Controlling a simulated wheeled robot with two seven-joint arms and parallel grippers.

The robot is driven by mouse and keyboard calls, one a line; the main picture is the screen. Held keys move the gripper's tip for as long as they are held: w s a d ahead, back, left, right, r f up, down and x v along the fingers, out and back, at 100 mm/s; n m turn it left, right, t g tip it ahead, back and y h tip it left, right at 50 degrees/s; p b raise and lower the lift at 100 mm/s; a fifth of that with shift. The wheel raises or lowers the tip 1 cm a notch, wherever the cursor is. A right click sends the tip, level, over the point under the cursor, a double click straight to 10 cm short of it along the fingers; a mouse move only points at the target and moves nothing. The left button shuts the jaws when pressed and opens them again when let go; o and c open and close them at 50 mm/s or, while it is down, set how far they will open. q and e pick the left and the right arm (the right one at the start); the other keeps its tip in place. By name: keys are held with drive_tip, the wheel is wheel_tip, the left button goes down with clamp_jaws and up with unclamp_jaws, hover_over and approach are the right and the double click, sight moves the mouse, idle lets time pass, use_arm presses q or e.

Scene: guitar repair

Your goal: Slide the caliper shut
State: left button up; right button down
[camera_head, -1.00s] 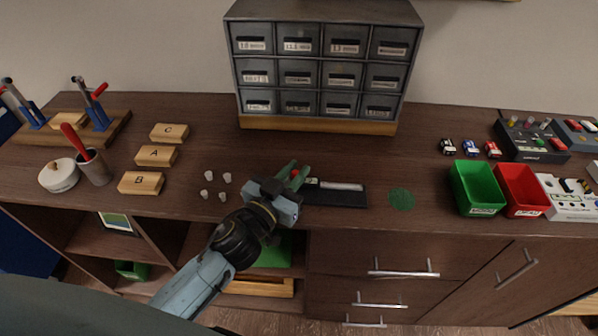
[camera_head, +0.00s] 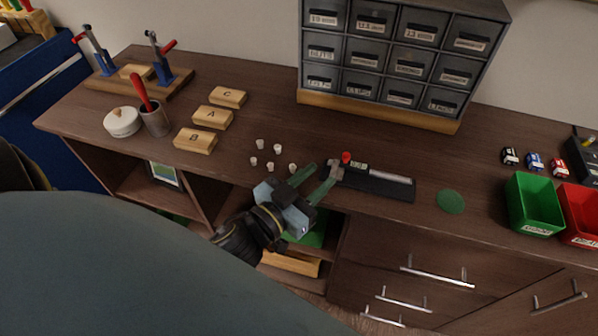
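The caliper (camera_head: 390,177) lies on a black rest (camera_head: 376,187) near the counter's front edge. It has a silver beam, a small display and a red knob (camera_head: 346,157) at its left end. My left gripper (camera_head: 324,172) is at the caliper's left end, its two green fingers spread apart. The farther finger is left of the caliper; the nearer fingertip is close to the caliper's left-end jaws, and I cannot tell whether it touches. Nothing shows between the fingers. My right gripper is not in view.
Several small white pegs (camera_head: 277,149) stand left of the gripper. A green disc (camera_head: 450,201) lies right of the caliper. A drawer cabinet (camera_head: 390,60) stands behind. Green (camera_head: 535,205) and red (camera_head: 580,215) bins are at right. Wooden blocks (camera_head: 212,117) are at left.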

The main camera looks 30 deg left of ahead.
use_arm(q)
drive_tip(key=shift+s+a, duration=0.2)
drive_tip(key=shift+s, duration=0.9)
drive_tip(key=shift+s+a, duration=0.2)
drive_tip(key=shift+s, duration=0.9)
